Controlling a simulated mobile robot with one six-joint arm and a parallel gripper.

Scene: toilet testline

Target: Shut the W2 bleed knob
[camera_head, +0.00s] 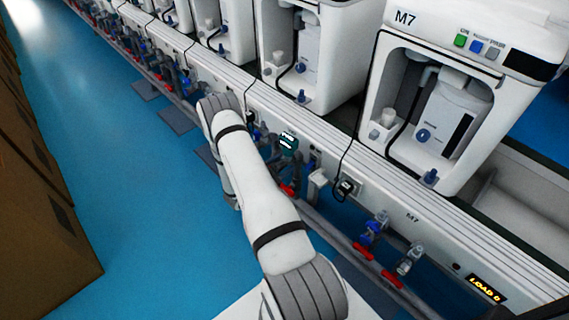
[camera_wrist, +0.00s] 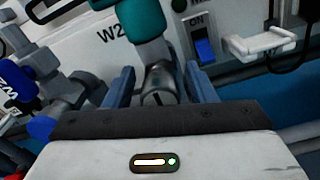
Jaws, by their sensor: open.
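In the wrist view my gripper (camera_wrist: 164,88) is open, with one blue finger on each side of a grey metal knob-like part (camera_wrist: 158,84). This part hangs below a teal body (camera_wrist: 142,20), beside the label W2 (camera_wrist: 108,33) on the white panel. I cannot tell whether either finger touches it. Its lower end is hidden by my gripper's body. In the head view a teal unit with a small display (camera_head: 289,142) shows beside my arm. My gripper and the knob are hidden there behind my arm.
A blue rocker switch (camera_wrist: 204,47) marked ON and a white bracket (camera_wrist: 262,42) sit right of my gripper. Grey pipework with a blue fitting (camera_wrist: 18,80) is close on the left. Red-handled valves (camera_head: 363,250) line the bench front. Blue floor (camera_head: 135,200) is open on the left.

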